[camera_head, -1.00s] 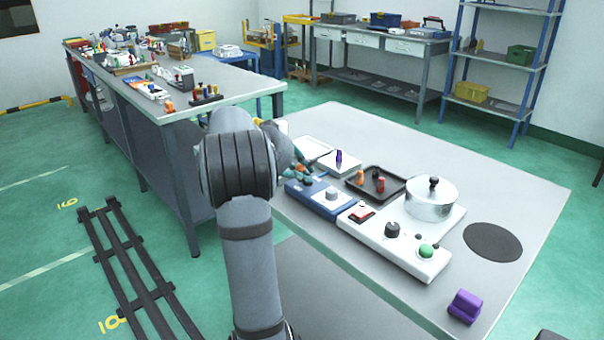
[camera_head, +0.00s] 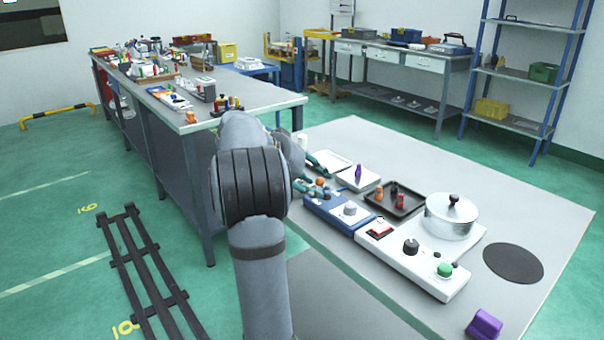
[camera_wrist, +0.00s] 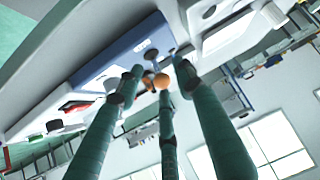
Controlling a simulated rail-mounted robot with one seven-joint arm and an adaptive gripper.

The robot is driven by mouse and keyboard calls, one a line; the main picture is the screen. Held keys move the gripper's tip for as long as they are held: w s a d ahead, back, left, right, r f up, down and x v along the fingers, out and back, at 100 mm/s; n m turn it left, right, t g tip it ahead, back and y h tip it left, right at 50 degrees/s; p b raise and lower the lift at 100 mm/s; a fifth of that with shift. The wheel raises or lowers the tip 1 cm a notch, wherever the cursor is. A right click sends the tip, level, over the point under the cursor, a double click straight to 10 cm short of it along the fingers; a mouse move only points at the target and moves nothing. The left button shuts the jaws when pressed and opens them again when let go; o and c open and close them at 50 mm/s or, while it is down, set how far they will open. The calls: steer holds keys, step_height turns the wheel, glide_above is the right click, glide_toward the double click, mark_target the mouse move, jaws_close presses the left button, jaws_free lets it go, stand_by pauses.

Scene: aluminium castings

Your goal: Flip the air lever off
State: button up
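My gripper (camera_head: 312,189), with teal fingers, is beside that end of the box, partly hidden by my arm. In the wrist view my three-fingered gripper (camera_wrist: 160,72) is open, its fingers spread around the orange ball (camera_wrist: 160,81), which shows between them. The blue panel (camera_wrist: 115,55) is just beyond. I cannot tell whether any finger touches the ball.
A white panel (camera_head: 425,272) with a red switch (camera_head: 380,231), black knob and green button adjoins the box. A lidded pot (camera_head: 451,218), dark tray (camera_head: 408,212), white pad with a purple piece (camera_head: 359,171) and purple block (camera_head: 484,324) are nearby. The table's right side is mostly clear.

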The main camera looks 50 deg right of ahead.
mark_target(317, 182)
steer(key=v, duration=0.9)
steer(key=x, duration=1.2)
steer(key=shift+d+f, duration=0.1)
steer(key=shift+p, duration=0.4)
steer(key=shift+s+b, duration=0.1)
steer(key=shift+b, duration=0.25)
